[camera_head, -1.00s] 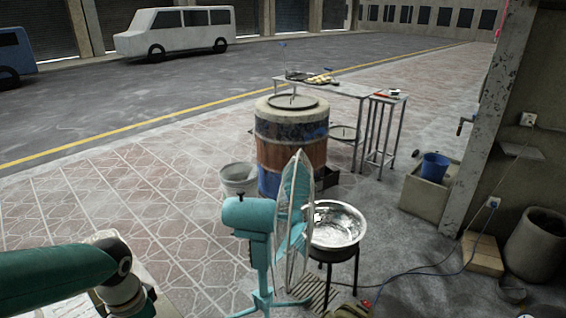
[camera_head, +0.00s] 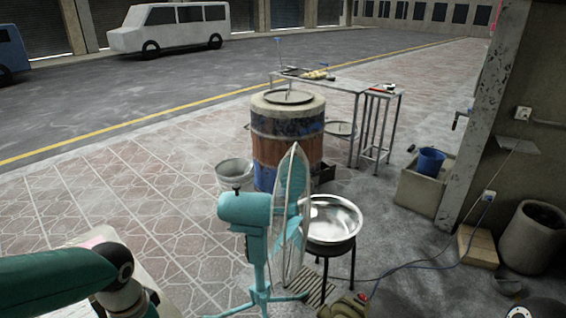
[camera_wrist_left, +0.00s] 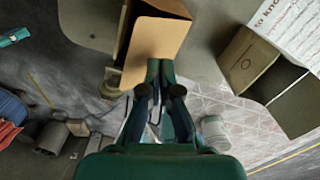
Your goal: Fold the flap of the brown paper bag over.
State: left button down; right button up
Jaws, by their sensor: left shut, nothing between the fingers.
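In the left wrist view, what looks like the brown paper bag (camera_wrist_left: 154,48) is at the top centre, with a flat tan panel or flap facing me and a dark opening above it. My left gripper (camera_wrist_left: 160,66) is shut and empty, its two fingertips together at the lower edge of that panel. I cannot tell whether they touch it. In the head view only part of my left arm shows at the lower left; the bag cannot be made out there. My right gripper is not in view.
An open cardboard box (camera_wrist_left: 247,62) and a white printed box (camera_wrist_left: 292,28) are at the right of the wrist view. The head view shows a teal fan (camera_head: 246,210), a metal bowl (camera_head: 333,222) on a stand, a barrel oven (camera_head: 287,150) and a metal table (camera_head: 340,84).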

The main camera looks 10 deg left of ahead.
pick_arm(q)
jog(key=shift+s+d, duration=0.1)
jog(key=shift+d, duration=0.1)
jog(key=shift+d+f, duration=0.1)
jog(key=shift+s+d+f+b, duration=0.65)
jog(key=shift+s+d+b, duration=0.05)
jog(key=shift+d+b, duration=0.2)
jog(key=shift+f+b, duration=0.9)
jog(key=shift+f, duration=0.1)
jog(key=shift+r, duration=0.15)
notch_tip(320, 180, up, 9)
jog(key=p, duration=0.8)
jog(key=shift+r, duration=0.2)
